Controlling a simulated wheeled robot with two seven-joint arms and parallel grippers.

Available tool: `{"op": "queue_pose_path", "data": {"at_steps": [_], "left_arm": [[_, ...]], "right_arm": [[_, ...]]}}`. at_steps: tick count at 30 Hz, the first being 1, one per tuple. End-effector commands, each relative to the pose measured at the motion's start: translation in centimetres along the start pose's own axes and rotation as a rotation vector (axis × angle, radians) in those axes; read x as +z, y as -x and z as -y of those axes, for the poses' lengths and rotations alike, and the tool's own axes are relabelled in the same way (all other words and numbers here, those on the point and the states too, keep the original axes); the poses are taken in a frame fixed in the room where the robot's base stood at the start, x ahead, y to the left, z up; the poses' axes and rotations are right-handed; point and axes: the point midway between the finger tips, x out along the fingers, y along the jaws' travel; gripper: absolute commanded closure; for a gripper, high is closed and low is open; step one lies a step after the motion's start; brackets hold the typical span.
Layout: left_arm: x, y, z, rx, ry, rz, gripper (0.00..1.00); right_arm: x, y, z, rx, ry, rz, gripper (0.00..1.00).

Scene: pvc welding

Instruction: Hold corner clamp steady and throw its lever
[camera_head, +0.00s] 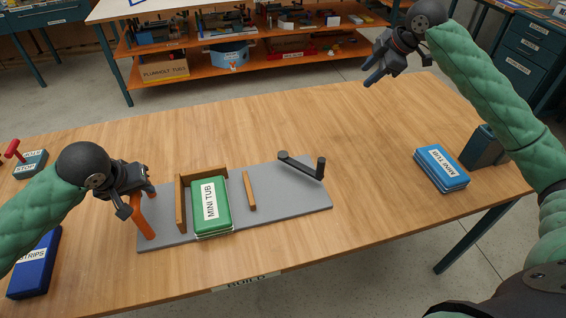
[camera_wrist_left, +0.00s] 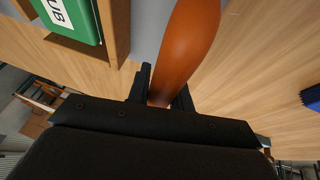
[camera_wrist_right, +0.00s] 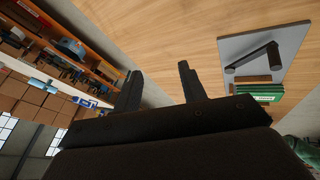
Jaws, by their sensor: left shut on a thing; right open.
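The corner clamp is a grey base plate (camera_head: 285,217) on the wooden table, with wooden fences, an orange upright handle (camera_head: 141,214) at its left end and a dark lever (camera_head: 301,167) at its right end. A green MINI TUB box (camera_head: 210,206) sits against the fences. My left gripper (camera_head: 127,208) is shut on the orange handle, which also shows between its fingers in the left wrist view (camera_wrist_left: 187,45). My right gripper (camera_head: 370,76) is open and empty, above the far right of the table, well away from the lever. The right wrist view shows the lever (camera_wrist_right: 252,58) too.
A blue MINI TUB box (camera_head: 440,168) and a dark teal block (camera_head: 487,147) stand at the table's right. A blue STRIPS box (camera_head: 35,264) and a STOP box (camera_head: 31,163) with a red handle are at the left. The table between plate and blue box is clear.

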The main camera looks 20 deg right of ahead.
Motion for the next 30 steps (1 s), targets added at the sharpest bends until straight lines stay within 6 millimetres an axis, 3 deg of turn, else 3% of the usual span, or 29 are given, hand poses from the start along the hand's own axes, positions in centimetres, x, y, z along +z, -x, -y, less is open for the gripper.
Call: {"op": "queue_pose_path", "data": {"at_steps": [1,3,6,9,12,20,30], "left_arm": [[0.0,0.0,0.0,-0.001,0.0,0.0,1.0],[0.0,0.0,0.0,-0.001,0.0,0.0,1.0],[0.0,0.0,0.0,-0.001,0.0,0.0,1.0],[0.0,0.0,0.0,-0.001,0.0,0.0,1.0],[0.0,0.0,0.0,-0.001,0.0,0.0,1.0],[0.0,0.0,0.0,-0.001,0.0,0.0,1.0],[0.0,0.0,0.1,-0.001,0.001,0.0,1.0]], "right_arm": [[-2.1,-0.7,2.8,-0.068,0.042,-0.012,0.59],[-4.4,-1.5,6.6,-0.164,0.086,-0.025,0.59],[-6.7,-2.1,11.5,-0.287,0.142,-0.035,0.59],[-8.1,-2.3,15.2,-0.381,0.181,-0.038,0.59],[-8.8,-2.3,17.6,-0.441,0.206,-0.04,0.59],[-9.2,-3.7,19.7,-0.479,0.219,-0.041,0.59],[-9.1,-8.8,22.3,-0.477,0.217,-0.041,0.59]]}}
